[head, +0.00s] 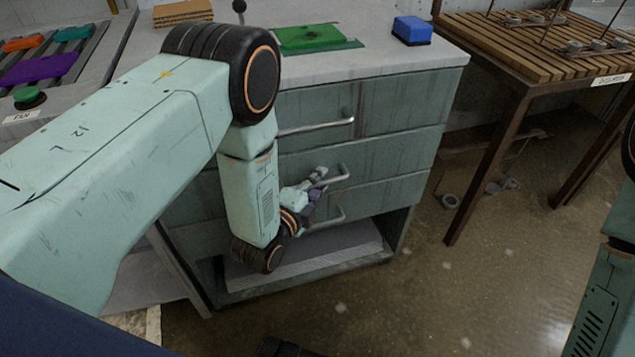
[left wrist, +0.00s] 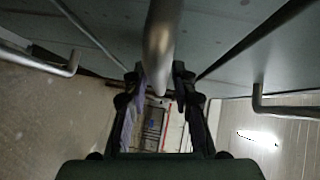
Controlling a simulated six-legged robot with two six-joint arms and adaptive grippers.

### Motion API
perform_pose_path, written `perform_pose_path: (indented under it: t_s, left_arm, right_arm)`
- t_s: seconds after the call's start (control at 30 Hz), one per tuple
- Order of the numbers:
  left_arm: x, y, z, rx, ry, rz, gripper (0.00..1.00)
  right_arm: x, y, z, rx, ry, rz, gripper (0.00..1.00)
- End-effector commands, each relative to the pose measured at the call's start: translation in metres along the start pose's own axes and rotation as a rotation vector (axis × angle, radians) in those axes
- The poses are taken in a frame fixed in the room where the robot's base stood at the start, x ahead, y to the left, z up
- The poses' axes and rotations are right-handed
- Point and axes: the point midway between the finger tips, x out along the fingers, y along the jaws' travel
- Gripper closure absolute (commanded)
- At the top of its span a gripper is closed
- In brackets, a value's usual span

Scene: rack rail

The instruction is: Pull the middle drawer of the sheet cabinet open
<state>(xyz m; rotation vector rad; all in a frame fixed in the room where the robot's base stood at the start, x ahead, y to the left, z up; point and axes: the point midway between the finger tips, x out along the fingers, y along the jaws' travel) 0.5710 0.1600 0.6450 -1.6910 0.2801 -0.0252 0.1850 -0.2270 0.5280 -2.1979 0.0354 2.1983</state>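The green-grey sheet cabinet (head: 412,100) stands in the middle of the head view. Its middle drawer (head: 385,162) looks flush with the drawers above and below. That drawer's bar handle (head: 335,177) is partly hidden by my left gripper (head: 318,180). In the left wrist view, a bar handle (left wrist: 161,45) runs into the space between my left gripper's fingers (left wrist: 160,92). The fingers stand apart on either side of the bar, with no clear contact. My right gripper is out of view; only part of my right arm shows at the right edge.
The top handle (head: 318,126) and bottom handle (head: 325,219) lie close above and below my left gripper. A green block (head: 308,37) and a blue block (head: 411,30) are on the cabinet top. A slatted table (head: 525,68) stands at right. Floor before the cabinet is mostly clear.

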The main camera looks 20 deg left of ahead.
Motion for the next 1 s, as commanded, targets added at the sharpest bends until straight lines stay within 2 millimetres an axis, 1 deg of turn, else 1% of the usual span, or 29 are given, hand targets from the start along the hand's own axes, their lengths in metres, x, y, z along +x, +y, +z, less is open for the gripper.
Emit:
perform_pose_path:
  t_s: [0.03,0.27,1.0]
  left_arm:
    - [-0.0001,0.0,0.0001,0.0,0.0,0.0,0.81]
    - [-0.0003,0.0002,0.0002,0.0,0.0,0.0,1.0]
    - [-0.0006,0.0005,0.0003,0.0,-0.001,0.001,1.0]
  right_arm:
    - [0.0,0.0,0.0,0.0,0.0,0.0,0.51]
    - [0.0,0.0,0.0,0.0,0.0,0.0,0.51]
    - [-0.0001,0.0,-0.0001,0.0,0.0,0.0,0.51]
